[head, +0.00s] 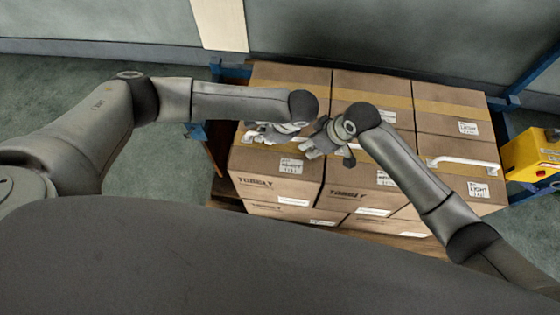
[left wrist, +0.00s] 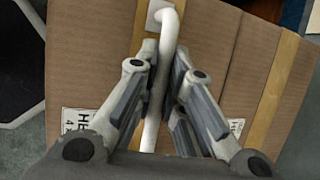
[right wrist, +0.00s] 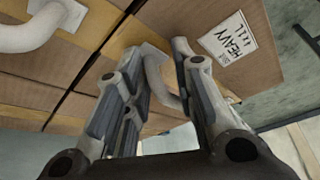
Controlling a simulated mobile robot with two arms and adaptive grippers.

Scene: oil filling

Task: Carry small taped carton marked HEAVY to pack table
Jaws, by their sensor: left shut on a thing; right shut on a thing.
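Brown taped cartons with white handles stand in a stack. The front left carton (head: 262,185) has a label that seems to read HEAVY. My left gripper (head: 275,132) is shut on a white handle (left wrist: 163,60); the carton under it (left wrist: 90,55) shows partly hidden labels starting HE. My right gripper (head: 328,140) is shut on a white handle (right wrist: 157,68) beside a HEAVY label (right wrist: 236,40). Both grippers are close together over the front left of the stack. I cannot tell whether both handles are on one carton. No pack table can be made out.
Other cartons stand tight beside and behind, including one labelled LIGHT (head: 479,189). Blue posts (head: 540,75) flank the stack. A yellow box with a red button (head: 532,155) is at the right. Green floor (head: 155,195) is clear at the left. A wall stands behind.

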